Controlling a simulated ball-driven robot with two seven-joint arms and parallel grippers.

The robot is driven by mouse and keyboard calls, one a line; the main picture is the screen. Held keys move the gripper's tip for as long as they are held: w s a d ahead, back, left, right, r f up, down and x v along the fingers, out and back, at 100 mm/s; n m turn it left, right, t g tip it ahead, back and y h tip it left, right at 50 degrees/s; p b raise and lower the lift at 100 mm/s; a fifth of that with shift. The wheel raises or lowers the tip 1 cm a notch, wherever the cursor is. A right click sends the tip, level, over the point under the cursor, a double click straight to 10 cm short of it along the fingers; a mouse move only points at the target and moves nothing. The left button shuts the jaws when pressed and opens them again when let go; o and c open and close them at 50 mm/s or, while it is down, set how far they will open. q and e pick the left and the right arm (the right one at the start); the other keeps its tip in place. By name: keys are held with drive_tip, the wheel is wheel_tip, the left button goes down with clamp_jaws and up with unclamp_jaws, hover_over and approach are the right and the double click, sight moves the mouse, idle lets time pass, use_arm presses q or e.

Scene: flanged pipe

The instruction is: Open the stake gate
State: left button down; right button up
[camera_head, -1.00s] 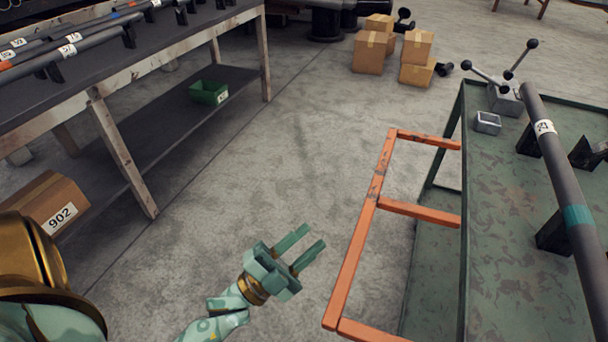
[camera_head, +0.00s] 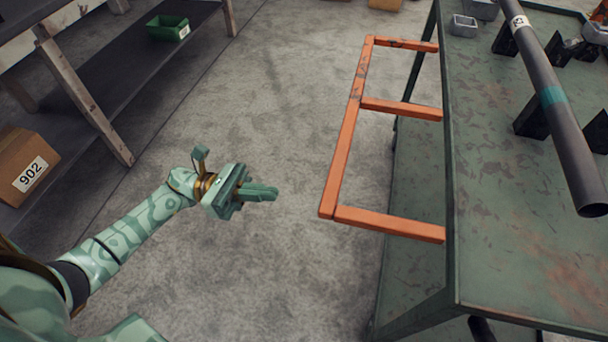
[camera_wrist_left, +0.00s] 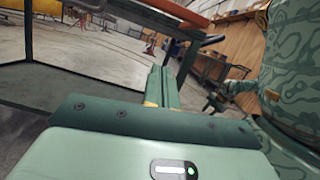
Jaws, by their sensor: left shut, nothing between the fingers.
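The stake gate is an orange frame (camera_head: 343,150) with a long rail and three crossbars. It stands out from the left side of the green cart (camera_head: 480,215) in the head view. My left gripper (camera_head: 272,193) is shut and empty. It is left of the gate's long rail, apart from it, with its fingers pointing right toward the rail. In the left wrist view the closed fingers (camera_wrist_left: 162,88) show with nothing between them. An orange bar, probably part of the gate, crosses the top there. A small green shape (camera_wrist_left: 215,102), probably my right gripper, is too small to read.
A dark pipe (camera_head: 560,110) rests on black supports on the cart, its near end over the cart top. A workbench with a lower shelf stands at left, holding a green bin (camera_head: 168,30) and the box marked 902 (camera_head: 25,165). The floor between is clear.

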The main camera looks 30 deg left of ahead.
use_arm(q)
drive_tip(key=w+d+r+m, duration=0.1)
drive_tip(key=w+d+r, duration=0.1)
drive_tip(key=d+r, duration=0.5)
drive_tip(key=shift+w+d+m, duration=0.25)
drive_tip(key=shift+d+m, duration=0.15)
drive_tip(key=shift+d, duration=0.7)
use_arm(e)
drive_tip(key=shift+s+d, duration=0.1)
drive_tip(key=shift+d, duration=0.05)
use_arm(q)
drive_tip(key=shift+r, duration=0.15)
